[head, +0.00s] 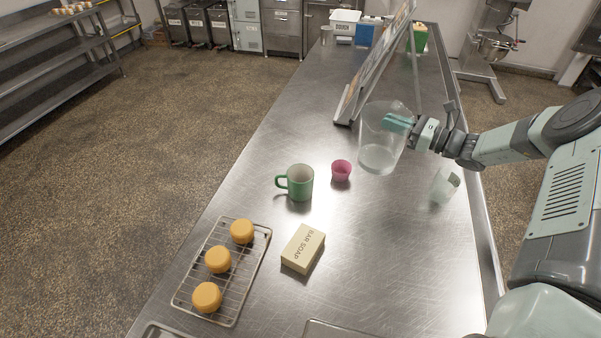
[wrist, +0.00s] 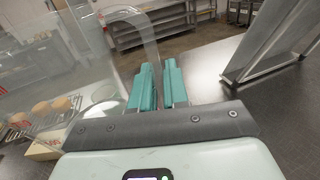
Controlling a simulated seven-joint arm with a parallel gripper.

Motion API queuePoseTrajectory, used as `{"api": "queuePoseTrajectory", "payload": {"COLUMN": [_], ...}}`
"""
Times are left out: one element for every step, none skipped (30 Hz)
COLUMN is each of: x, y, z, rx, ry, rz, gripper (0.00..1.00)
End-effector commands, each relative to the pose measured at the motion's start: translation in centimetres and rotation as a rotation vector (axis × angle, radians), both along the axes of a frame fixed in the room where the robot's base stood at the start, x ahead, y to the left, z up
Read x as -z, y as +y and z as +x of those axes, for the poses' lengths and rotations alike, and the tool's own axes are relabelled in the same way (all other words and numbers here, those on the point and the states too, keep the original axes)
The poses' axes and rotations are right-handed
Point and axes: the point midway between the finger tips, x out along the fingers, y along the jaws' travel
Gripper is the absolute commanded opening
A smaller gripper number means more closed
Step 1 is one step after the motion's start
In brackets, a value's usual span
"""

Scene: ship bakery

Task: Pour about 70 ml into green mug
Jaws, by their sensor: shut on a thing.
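A clear pitcher (head: 383,145) is right of and behind the green mug, roughly upright, with what looks like clear liquid low inside. My gripper (head: 402,122) is shut on its handle at the right side. In the wrist view the pitcher (wrist: 75,65) fills the left, and its handle (wrist: 151,48) runs between my fingers (wrist: 160,85). I cannot tell whether its base touches the table. The green mug (head: 304,184) stands upright on the steel table, apart from the pitcher, handle to the left. Its inside looks pale; no liquid can be made out.
A small pink cup (head: 341,172) stands between mug and pitcher. A bar soap box (head: 303,248) and a wire rack (head: 236,312) with several buns lie in front. A clear cup (head: 442,186) stands under my arm. A slanted board stand (head: 376,62) rises behind the pitcher.

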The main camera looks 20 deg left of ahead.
Motion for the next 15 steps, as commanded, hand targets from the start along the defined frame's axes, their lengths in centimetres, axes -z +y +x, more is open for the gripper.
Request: {"api": "queuePoseTrajectory", "payload": {"x": [0.0, 0.0, -0.1, -0.1, -0.1, -0.2, -0.3, -0.3, -0.4, -0.4, -0.5, -0.6, -0.6, -0.6, -0.7], "y": [1.3, 2.0, 2.8, 3.4, 4.0, 4.7, 5.1, 5.6, 6.1, 6.5, 6.8, 7.3, 7.5, 7.8, 8.2], "z": [1.4, 2.2, 3.2, 3.9, 4.6, 5.3, 5.9, 6.3, 6.9, 7.3, 7.7, 8.2, 8.5, 8.8, 9.1], "rx": [0.013, 0.023, 0.038, 0.049, 0.059, 0.071, 0.081, 0.089, 0.1, 0.107, 0.114, 0.123, 0.13, 0.135, 0.143], "ry": [-0.001, 0.001, 0.002, 0.004, 0.005, 0.006, 0.008, 0.009, 0.01, 0.01, 0.012, 0.013, 0.013, 0.014, 0.014], "rz": [0.004, 0.004, 0.004, 0.005, 0.006, 0.005, 0.005, 0.007, 0.006, 0.008, 0.007, 0.008, 0.009, 0.008, 0.008], "gripper": [0.0, 0.0, 0.0, 0.0, 0.0, 0.0, 0.0, 0.0, 0.0, 0.0, 0.0, 0.0, 0.0, 0.0, 0.0]}}
